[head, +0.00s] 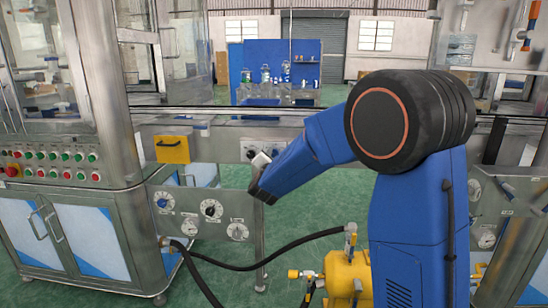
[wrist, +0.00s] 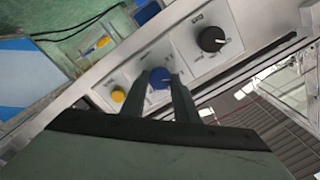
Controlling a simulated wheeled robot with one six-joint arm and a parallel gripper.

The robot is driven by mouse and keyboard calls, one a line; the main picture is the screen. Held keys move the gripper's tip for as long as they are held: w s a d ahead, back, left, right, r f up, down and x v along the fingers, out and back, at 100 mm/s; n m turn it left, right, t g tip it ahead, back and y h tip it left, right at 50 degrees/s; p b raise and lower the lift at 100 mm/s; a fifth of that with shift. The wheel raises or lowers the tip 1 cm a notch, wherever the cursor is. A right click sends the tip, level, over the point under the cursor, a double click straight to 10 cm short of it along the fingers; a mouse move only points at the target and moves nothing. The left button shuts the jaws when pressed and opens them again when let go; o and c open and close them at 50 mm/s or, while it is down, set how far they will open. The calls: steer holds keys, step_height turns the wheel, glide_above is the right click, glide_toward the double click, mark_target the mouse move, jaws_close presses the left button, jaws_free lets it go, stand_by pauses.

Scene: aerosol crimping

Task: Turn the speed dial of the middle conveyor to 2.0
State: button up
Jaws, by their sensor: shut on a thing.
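The middle conveyor's control panel (wrist: 190,62) shows in the wrist view with a blue dial (wrist: 159,77), a black dial (wrist: 212,39) and a yellow knob (wrist: 118,95). My gripper (wrist: 160,86) is shut on the blue dial, one finger on each side of it. The small labels and scale are too blurred to read, so I cannot tell the setting. In the head view my gripper (head: 261,161) is at the front of the conveyor (head: 225,140), and my arm hides part of that panel.
A machine cabinet (head: 70,230) with push buttons stands at the left. A lower panel (head: 235,205) carries several dials and gauges. A yellow tank (head: 345,275) and black hoses lie below. Green floor is open beneath the conveyor.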

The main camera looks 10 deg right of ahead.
steer(key=shift+f, duration=0.1)
steer(key=o, duration=1.1)
steer(key=shift+c, duration=0.2)
steer(key=shift+s, duration=0.15)
steer(key=v, duration=1.7)
steer(key=s+d+f+n+g+y, duration=0.2)
steer(key=s+d+f+n+g, duration=0.1)
steer(key=s, duration=1)
steer(key=s+d+f+n+g+y, duration=0.1)
steer(key=s+d+f+n+g, duration=0.2)
steer(key=s, duration=1)
steer(key=s+d+f+n+g+y, duration=0.2)
steer(key=s+d+f+n+g, duration=0.2)
steer(key=s, duration=0.9)
steer(key=shift+d+n+g+y, duration=0.3)
steer(key=shift+d+n+g, duration=0.8)
steer(key=shift+d+g, duration=0.15)
